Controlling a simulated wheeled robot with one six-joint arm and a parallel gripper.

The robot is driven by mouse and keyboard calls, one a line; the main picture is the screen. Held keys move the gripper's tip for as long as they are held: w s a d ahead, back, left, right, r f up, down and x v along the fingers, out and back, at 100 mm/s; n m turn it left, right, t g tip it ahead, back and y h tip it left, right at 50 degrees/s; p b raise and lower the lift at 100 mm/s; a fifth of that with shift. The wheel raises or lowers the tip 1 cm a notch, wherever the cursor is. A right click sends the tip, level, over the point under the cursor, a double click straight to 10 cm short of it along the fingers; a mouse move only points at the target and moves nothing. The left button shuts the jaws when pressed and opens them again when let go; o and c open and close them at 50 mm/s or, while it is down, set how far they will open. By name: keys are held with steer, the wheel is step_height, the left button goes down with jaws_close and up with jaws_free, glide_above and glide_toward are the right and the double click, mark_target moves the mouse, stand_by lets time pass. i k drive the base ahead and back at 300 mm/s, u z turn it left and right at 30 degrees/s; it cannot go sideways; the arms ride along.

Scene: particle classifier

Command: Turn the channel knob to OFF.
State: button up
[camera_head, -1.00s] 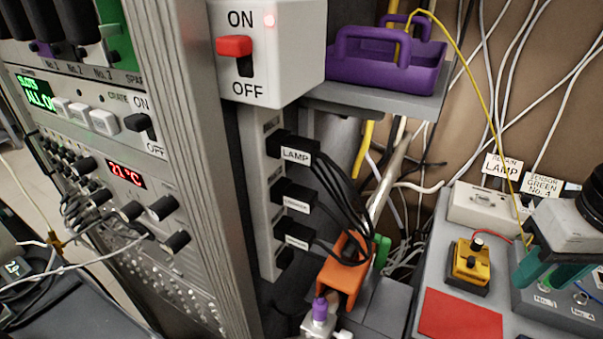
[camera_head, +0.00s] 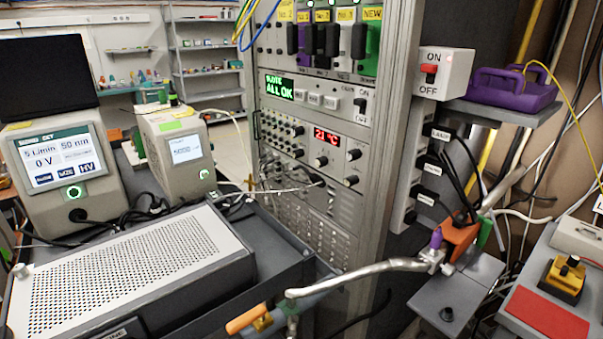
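I cannot tell which control is the channel knob, as no label reading "channel" is legible. Black knobs, including one at the right (camera_head: 353,155), sit beside the red 21 °C display (camera_head: 326,136) on the metal rack. Rows of smaller knobs (camera_head: 283,130) sit to their left, too small to read. Above the display is a black switch (camera_head: 360,106) with ON above and OFF below. A white box (camera_head: 455,72) to the right carries a red switch (camera_head: 429,69) near its ON mark. My gripper is not in view.
Cables (camera_head: 290,188) hang before the rack's lower panels. A perforated grey instrument (camera_head: 130,275) stands in front at left. A metal pipe (camera_head: 360,268) crosses the lower middle.

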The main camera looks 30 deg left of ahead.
mark_target(319, 162)
steer(key=u, duration=0.55)
steer(key=i, duration=0.7)
steer(key=u, duration=0.7)
steer(key=k, duration=0.5)
steer(key=u, duration=0.9)
steer(key=i, duration=0.65)
steer(key=z, duration=1)
